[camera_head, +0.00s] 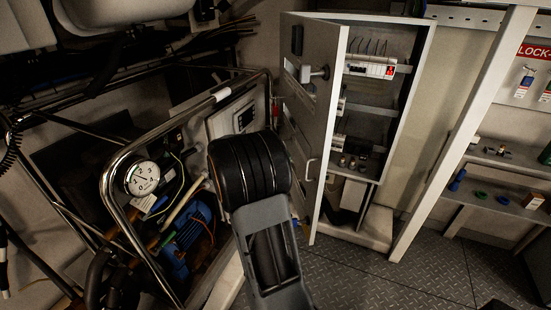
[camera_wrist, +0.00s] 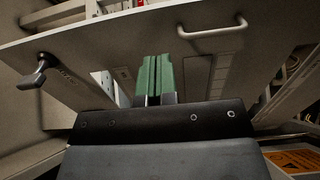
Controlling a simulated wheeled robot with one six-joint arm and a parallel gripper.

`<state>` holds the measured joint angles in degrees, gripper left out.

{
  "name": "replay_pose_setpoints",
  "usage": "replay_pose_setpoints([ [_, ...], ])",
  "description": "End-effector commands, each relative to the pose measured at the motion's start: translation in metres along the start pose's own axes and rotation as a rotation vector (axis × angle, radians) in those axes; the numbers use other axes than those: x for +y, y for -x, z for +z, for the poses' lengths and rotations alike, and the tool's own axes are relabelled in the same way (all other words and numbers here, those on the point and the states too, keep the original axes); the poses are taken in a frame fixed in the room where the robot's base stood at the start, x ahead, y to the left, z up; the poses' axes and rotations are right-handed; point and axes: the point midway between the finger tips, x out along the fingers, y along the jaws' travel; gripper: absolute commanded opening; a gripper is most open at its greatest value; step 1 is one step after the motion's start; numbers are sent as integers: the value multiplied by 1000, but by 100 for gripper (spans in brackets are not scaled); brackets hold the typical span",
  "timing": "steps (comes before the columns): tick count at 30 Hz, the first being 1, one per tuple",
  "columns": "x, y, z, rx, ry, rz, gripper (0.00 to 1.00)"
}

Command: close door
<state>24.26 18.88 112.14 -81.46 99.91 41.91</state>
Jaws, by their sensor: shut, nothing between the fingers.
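The grey cabinet door (camera_head: 309,110) stands ajar, its outer face toward my arm and its free edge away from the cabinet (camera_head: 423,60). A lever handle (camera_head: 318,73) and a lower pull handle (camera_head: 308,170) are on that face. In the wrist view, the door (camera_wrist: 110,42) spans the upper picture, with the lever handle (camera_wrist: 36,73) at left and the pull handle (camera_wrist: 212,31) at upper right. My gripper (camera_wrist: 153,62) is shut and empty, its green fingers pointing at the door face between the handles. I cannot tell whether they touch it. In the head view, my arm hides the gripper.
A chromed tube frame (camera_head: 110,190) with a pressure gauge (camera_head: 142,178) and a blue motor (camera_head: 190,228) stands at left. A white upright post (camera_head: 463,135) and a shelf (camera_head: 500,198) are at right. The checkered floor (camera_head: 400,281) right of my arm is clear.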

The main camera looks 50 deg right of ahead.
Motion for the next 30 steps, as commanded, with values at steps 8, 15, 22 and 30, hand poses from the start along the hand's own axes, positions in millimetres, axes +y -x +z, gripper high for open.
replay_pose_setpoints([
  [8, 1, -52, 1, -5, 3, -2, 0],
  [15, 1, -80, 0, -1, 4, -2, 0],
  [22, 0, -90, 0, 0, 3, -2, 0],
  [30, -1, -91, 0, 1, 3, -3, 0],
])
